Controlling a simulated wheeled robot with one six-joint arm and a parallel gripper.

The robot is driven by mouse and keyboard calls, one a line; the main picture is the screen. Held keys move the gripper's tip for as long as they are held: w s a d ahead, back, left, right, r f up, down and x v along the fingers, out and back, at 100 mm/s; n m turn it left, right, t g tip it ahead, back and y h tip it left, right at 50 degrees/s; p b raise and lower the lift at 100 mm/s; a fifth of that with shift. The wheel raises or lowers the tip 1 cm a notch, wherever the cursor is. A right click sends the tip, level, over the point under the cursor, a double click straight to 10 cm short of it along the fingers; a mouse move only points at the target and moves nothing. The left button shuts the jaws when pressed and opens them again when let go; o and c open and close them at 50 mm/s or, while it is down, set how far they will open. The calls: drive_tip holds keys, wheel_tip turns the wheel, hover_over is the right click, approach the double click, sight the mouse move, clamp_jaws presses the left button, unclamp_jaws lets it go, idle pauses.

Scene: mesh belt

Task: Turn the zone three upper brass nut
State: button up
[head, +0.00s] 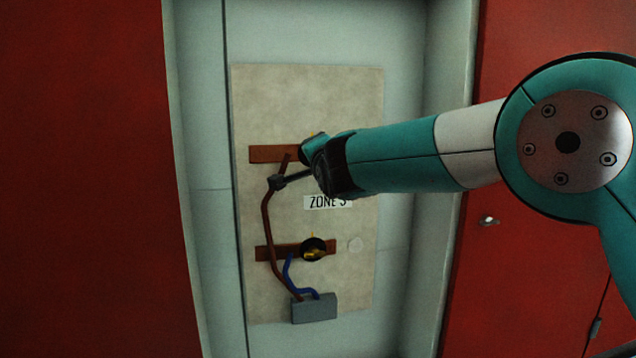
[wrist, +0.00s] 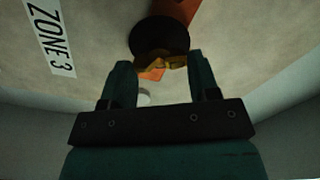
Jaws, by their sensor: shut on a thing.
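The upper brass nut (wrist: 172,63) sits on a dark round disc (wrist: 160,36) in the wrist view, with the orange-brown bar (wrist: 187,8) behind it. My gripper (wrist: 163,70) is shut on this nut, with one teal finger on each side. In the head view my arm hides most of the upper nut and my fingers at the right end of the upper bar (head: 266,154). The white ZONE 3 label (head: 320,202) is just below my wrist, and it also shows at the left of the wrist view (wrist: 50,38).
The lower brass nut (head: 315,252) sits on a black disc on the lower bar (head: 268,253). A brown cable (head: 267,225) and a blue cable (head: 288,272) run to a grey box (head: 314,308). Red cabinets (head: 90,180) flank the recessed panel (head: 350,290).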

drive_tip(key=m+b, duration=0.5)
drive_tip(key=shift+d+f, duration=0.1)
drive_tip(key=shift+f, duration=0.05)
idle(0.3)
drive_tip(key=o, duration=0.9)
drive_tip(key=b+v, duration=0.4)
drive_tip(key=v, duration=1.3)
drive_tip(key=shift+s+b, duration=0.2)
drive_tip(key=shift+b, duration=0.1)
